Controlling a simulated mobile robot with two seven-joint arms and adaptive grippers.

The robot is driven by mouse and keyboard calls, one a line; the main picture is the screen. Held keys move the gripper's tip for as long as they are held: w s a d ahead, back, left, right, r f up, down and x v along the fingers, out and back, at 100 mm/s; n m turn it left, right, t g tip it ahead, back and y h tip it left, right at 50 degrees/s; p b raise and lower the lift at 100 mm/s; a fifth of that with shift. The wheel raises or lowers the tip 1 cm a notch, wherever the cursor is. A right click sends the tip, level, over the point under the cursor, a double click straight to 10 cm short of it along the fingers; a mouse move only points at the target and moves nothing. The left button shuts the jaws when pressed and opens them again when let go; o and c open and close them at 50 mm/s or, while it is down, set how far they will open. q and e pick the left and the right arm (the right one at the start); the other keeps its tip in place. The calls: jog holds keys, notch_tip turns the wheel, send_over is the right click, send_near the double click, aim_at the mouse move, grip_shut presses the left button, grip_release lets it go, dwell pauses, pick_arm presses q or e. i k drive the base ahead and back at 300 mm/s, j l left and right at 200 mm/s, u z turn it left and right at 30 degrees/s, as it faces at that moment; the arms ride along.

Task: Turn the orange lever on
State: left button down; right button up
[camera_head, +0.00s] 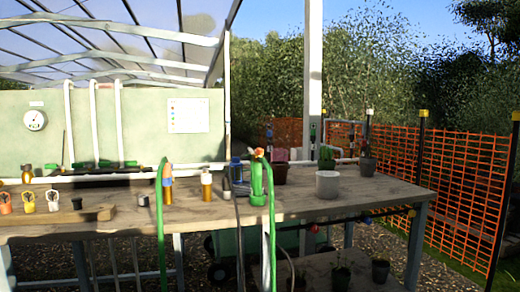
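I cannot make out an orange lever for certain. A small orange and yellow piece (259,153) tops an upright green item (257,185) at the middle of the wooden bench; it is too small to tell whether it is a lever or how it is set. Small red (315,229) and blue (368,220) parts sit on a dark pipe under the bench's front edge. Neither of my grippers shows in the head view.
The wooden bench (390,197) spans the view. Green hoses (160,225) hang over its front. A white pot (327,184) and other plant pots stand at its right, small tools at its left. Orange mesh fence (465,175) stands behind at right. Gravel shows below.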

aim_at(259, 151)
jog(key=i+j+z, duration=0.1)
jog(key=i+z, duration=0.3)
jog(key=i+j+z, duration=0.35)
jog(key=i+l, duration=0.05)
jog(key=l, duration=0.05)
